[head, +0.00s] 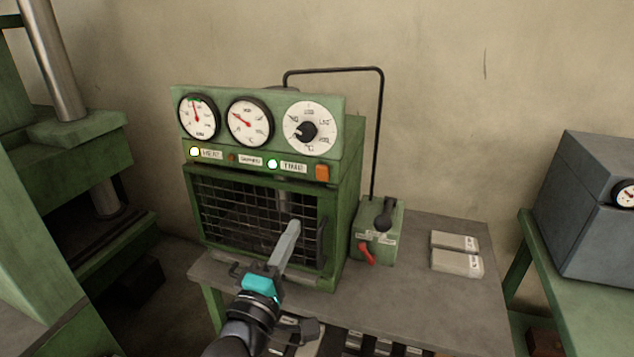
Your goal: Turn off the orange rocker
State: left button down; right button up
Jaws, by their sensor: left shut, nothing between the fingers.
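The orange rocker (322,173) is a small orange block at the lower right corner of the green machine's (342,199) front panel, under the white dial. Whether it is tipped on or off is too small to tell. My left gripper (292,229) is shut and empty. It is in front of the machine's mesh door, below and to the left of the rocker, and apart from it. My right gripper does not show.
A green box (376,238) with a red lever (367,254) stands right of the machine. Two pale blocks (456,262) lie on the grey table (440,315). A black bent rod rises behind.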

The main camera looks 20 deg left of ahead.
aim_at(322, 172)
pick_arm(q)
jog(key=w+r, duration=0.1)
jog(key=w, duration=0.8)
jog(key=w+r, duration=0.1)
jog(key=w, duration=0.3)
jog(key=shift+w+d+r, duration=0.25)
jog(key=shift+w+r, duration=0.05)
jog(key=shift+w, duration=0.1)
